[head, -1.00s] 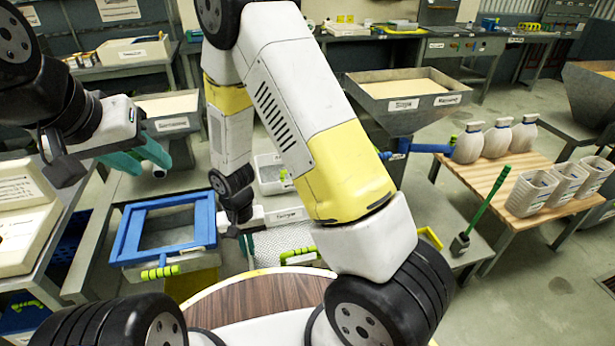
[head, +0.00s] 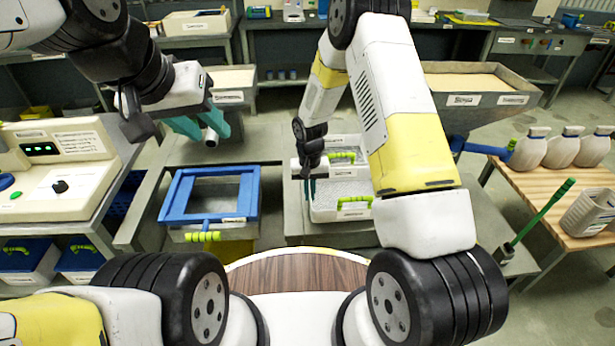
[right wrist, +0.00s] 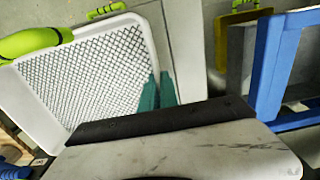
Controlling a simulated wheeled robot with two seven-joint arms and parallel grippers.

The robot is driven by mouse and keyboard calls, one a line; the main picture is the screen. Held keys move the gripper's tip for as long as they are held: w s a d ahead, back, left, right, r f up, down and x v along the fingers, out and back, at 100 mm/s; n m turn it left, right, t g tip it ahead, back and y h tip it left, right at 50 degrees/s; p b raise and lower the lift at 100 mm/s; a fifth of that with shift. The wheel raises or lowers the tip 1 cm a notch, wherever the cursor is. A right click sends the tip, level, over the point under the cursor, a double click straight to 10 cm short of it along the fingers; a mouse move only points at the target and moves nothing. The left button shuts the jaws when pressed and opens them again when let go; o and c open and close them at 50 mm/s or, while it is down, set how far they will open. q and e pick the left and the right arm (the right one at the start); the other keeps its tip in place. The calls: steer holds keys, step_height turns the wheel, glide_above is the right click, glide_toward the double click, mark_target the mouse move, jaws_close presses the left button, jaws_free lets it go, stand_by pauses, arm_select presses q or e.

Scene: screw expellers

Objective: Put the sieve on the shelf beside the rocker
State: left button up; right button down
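A white sieve (head: 343,210) with a mesh floor and green handle sits on a grey surface right of centre. It fills the left of the right wrist view (right wrist: 90,85). My right gripper (head: 309,186) points down at the sieve's left edge. Its teal fingers (right wrist: 157,90) straddle the rim in the right wrist view, with a narrow gap; whether they grip it is unclear.
A blue frame (head: 167,205) with a green handle stands left of the sieve. A second white tray (head: 325,157) with a green handle lies behind it. A hopper (head: 455,85) stands behind right. A wooden table (head: 540,190) with bottles is at right, a control panel (head: 75,180) at left.

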steer(key=shift+f, duration=1.1)
steer(key=c, duration=1.6)
jaws_free()
steer(key=shift+f, duration=0.15)
step_height(320, 180, up, 12)
steer(key=shift+f, duration=0.1)
steer(key=s+d+r+t+y, duration=0.1)
steer(key=s+d+r, duration=0.25)
steer(key=r, duration=0.75)
steer(key=s+d+r+t, duration=0.2)
steer(key=s+d+r, duration=0.15)
steer(key=r, duration=0.65)
steer(key=s+d+r+t, duration=0.1)
steer(key=s+r, duration=0.2)
steer(key=s, duration=0.2)
steer(key=s+d+r+t, duration=0.1)
steer(key=s+r, duration=0.2)
steer(key=s, duration=0.3)
steer(key=s+d+r+t+y, duration=0.1)
steer(key=s+r, duration=0.2)
steer(key=s, duration=0.3)
steer(key=shift+s+d+r, duration=0.15)
steer(key=shift+r, duration=0.2)
